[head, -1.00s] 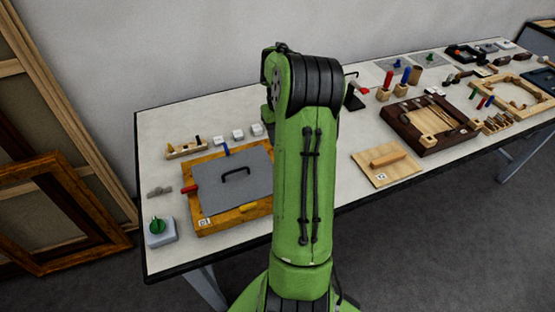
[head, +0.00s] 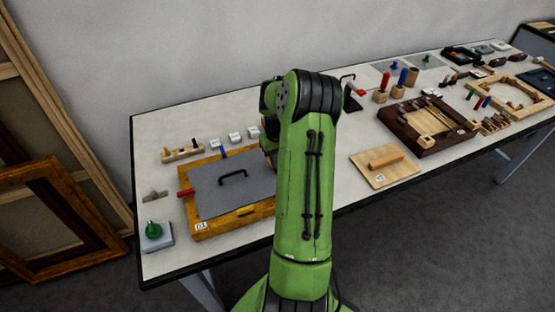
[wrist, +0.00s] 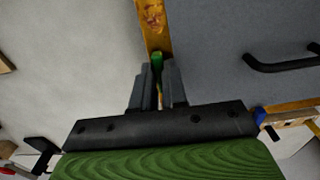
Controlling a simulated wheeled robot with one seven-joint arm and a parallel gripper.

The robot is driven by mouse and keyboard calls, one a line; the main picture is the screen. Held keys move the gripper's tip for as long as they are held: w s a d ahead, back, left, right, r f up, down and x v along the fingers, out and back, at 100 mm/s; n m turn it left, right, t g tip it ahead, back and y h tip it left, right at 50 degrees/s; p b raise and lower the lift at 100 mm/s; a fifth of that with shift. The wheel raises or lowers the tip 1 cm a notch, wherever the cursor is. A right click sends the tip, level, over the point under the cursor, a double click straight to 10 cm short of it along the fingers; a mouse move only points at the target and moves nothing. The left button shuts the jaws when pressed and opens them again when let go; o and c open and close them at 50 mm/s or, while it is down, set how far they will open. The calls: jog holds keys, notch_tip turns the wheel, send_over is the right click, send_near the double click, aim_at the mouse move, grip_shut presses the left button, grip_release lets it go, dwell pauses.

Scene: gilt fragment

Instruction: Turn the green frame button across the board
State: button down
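The wooden frame (head: 258,211) lies flat on the table at the left. A grey board (head: 232,190) with a black handle covers its middle. In the wrist view the green button (wrist: 157,61) stands on the frame's wooden strip (wrist: 153,22), beside the board's edge. My gripper (wrist: 160,72) has its two fingertips close on either side of that button. The gap between them is narrow, and I cannot tell whether they press on it. In the head view my arm hides the gripper and this button. Red (head: 186,193), blue (head: 224,153) and yellow (head: 247,210) buttons show on other sides.
A grey block with a green knob (head: 153,231) stands left of the frame. A pegged wooden rack (head: 182,153) and small white blocks (head: 235,138) lie behind it. A light wooden panel (head: 384,167) and a dark wooden tray (head: 428,127) lie to the right.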

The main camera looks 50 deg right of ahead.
jog(key=shift+n, duration=0.3)
jog(key=n, duration=0.4)
jog(key=shift+d, duration=0.1)
jog(key=n, duration=0.9)
jog(key=shift+d, duration=0.15)
jog(key=shift+w+n+b, duration=0.1)
jog(key=shift+n+b, duration=0.55)
jog(key=shift+n, duration=1.55)
jog(key=c, duration=1.2)
grip_release()
jog(key=shift+o, duration=0.2)
